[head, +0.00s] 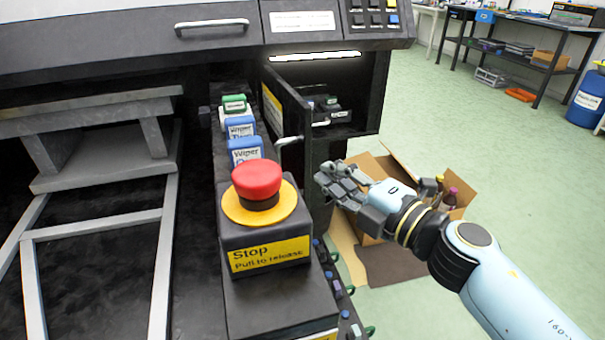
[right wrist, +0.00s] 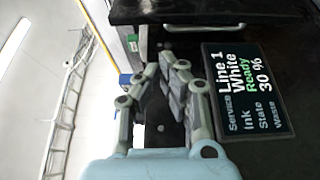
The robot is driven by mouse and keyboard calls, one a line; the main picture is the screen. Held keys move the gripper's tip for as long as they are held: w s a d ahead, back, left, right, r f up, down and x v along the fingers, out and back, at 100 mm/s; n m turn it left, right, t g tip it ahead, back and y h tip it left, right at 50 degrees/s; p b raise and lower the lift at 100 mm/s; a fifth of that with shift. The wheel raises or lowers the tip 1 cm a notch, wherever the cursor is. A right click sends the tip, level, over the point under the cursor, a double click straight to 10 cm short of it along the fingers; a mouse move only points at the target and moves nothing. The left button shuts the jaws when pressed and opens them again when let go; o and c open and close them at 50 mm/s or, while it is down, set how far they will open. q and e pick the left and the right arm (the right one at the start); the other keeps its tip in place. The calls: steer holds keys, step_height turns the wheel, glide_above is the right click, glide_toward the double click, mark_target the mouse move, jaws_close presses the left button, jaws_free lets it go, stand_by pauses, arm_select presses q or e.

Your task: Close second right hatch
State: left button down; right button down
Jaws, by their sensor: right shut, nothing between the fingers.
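A dark hatch door (head: 297,112) stands open at the right end of the machine, with a grey bar handle (head: 289,141) and a yellow label. Behind it is a lit compartment with small dark items (head: 328,109). I cannot tell from the picture whether this is the second right hatch. My right gripper (head: 325,178) is shut and empty, just right of and below the door handle; contact with the door cannot be told. In the right wrist view its fingers (right wrist: 168,72) are close together, beside a dark panel with a handle (right wrist: 194,27). My left gripper is out of view.
A red stop button (head: 258,180) on a box stands in front. An open cardboard box (head: 376,167) with bottles is on the floor beyond my right gripper.

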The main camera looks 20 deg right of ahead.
mark_target(297, 150)
steer(key=x, duration=0.9)
steer(key=shift+w+a+r, duration=0.1)
steer(key=shift+w, duration=0.2)
